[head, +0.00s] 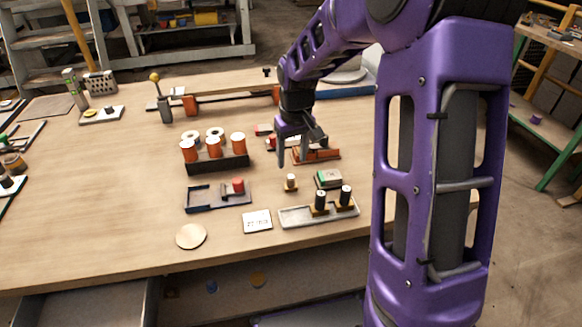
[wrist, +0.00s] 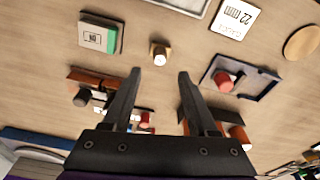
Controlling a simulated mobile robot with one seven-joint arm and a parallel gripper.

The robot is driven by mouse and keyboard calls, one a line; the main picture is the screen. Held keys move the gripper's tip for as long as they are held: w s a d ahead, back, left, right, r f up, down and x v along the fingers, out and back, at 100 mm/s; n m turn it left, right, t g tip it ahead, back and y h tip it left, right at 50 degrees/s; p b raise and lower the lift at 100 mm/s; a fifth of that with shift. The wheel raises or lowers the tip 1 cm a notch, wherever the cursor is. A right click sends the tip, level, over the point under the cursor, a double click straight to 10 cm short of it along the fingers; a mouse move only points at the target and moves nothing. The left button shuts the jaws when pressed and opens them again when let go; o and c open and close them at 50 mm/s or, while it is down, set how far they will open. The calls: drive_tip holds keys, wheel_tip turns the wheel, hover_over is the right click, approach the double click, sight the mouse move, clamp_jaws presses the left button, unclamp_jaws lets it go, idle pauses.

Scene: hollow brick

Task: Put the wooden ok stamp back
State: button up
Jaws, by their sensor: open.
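A small stamp (head: 290,183) with a wooden base and a short handle stands upright on the table, outside the pale tray. It also shows in the wrist view (wrist: 160,54), just beyond my fingertips; its face and any "ok" mark are hidden. The pale grey tray (head: 293,217) lies in front of it and holds two black-handled stamps (head: 332,200) toward its right end; its left part is bare. My gripper (head: 294,158) is open and empty, above and behind the small stamp. In the wrist view my fingers (wrist: 160,75) point toward the stamp without touching it.
A green-and-white box (head: 328,179) stands right of the stamp. A dark blue tray (head: 203,198) with a red-topped piece and a white card (head: 257,221) lie left. A black rack (head: 216,163) holds orange cylinders. An orange-red holder (head: 318,155) sits behind.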

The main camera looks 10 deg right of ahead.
drive_tip(key=r, duration=0.4)
drive_tip(key=shift+s+r, duration=0.1)
drive_tip(key=shift+s, duration=0.2)
